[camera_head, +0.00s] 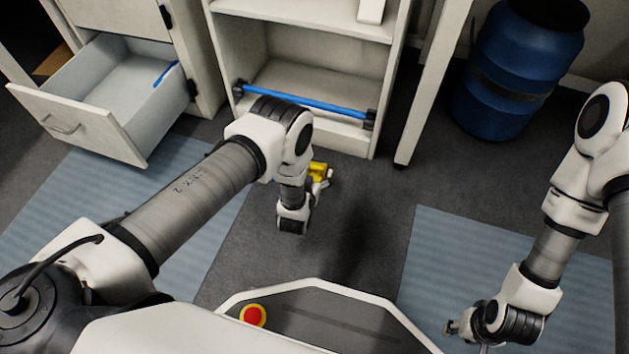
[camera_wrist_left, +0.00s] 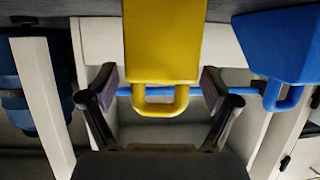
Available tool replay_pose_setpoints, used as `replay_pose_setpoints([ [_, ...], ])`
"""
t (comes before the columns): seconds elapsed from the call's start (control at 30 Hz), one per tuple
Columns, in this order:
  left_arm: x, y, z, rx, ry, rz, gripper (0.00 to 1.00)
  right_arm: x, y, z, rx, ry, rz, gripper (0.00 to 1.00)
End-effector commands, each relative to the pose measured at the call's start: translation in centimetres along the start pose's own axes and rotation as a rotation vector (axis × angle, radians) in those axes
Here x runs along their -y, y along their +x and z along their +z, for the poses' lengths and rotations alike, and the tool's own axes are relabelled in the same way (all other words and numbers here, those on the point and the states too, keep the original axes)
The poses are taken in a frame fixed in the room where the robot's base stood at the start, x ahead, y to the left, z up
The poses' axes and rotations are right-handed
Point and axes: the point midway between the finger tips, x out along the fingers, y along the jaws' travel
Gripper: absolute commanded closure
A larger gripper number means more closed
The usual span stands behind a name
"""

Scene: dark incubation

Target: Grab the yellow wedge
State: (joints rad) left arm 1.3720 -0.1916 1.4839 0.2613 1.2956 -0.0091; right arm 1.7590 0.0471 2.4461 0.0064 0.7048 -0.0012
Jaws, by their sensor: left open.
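The yellow wedge (camera_head: 317,171) is low in front of the open shelf in the head view, partly covered by my left arm. In the left wrist view the yellow wedge (camera_wrist_left: 165,40) fills the upper middle, with its loop handle pointing toward the gripper. My left gripper (camera_head: 323,180) is open at the wedge. In the wrist view its two fingers stand on either side of the handle, with gaps visible on both sides. My right gripper (camera_head: 460,329) hangs at the lower right, far from the wedge; its jaws are too small to read.
A blue wedge with a handle (camera_wrist_left: 280,50) sits right of the yellow one in the wrist view. A blue bar (camera_head: 305,101) crosses the shelf front (camera_head: 340,137). An open drawer (camera_head: 85,125) juts out at left. A blue barrel (camera_head: 515,65) stands at upper right.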

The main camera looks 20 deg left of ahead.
Motion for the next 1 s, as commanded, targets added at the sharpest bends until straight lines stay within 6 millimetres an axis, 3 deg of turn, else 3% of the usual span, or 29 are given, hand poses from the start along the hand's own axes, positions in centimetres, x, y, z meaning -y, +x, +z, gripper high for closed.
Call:
replay_pose_setpoints([
  [0.03,0.0,1.2,0.8,-0.001,-0.001,-0.001,0.12,0.0,1.6,-0.2,-0.006,-0.003,0.001,0.60],
  [0.1,0.0,2.0,0.5,0.000,-0.001,0.000,0.12,0.0,2.1,-0.4,-0.013,-0.007,0.002,0.60],
  [0.33,0.0,2.2,0.1,0.002,0.000,0.000,0.12,0.0,1.8,-0.6,-0.017,-0.009,0.002,0.60],
  [0.37,0.0,2.2,0.1,0.002,0.000,0.000,0.20,0.0,1.8,-0.6,-0.017,-0.009,0.002,0.60],
  [0.5,0.0,2.2,0.1,0.003,0.000,0.000,0.69,0.0,1.8,-0.6,-0.016,-0.009,0.002,0.60],
  [0.57,0.0,2.2,0.1,0.003,0.000,0.000,0.88,0.0,1.9,-0.6,-0.016,-0.009,0.002,0.60],
  [1.0,0.0,1.8,-0.8,0.002,0.000,0.000,0.88,0.0,1.0,-0.4,-0.011,-0.007,0.001,0.60],
])
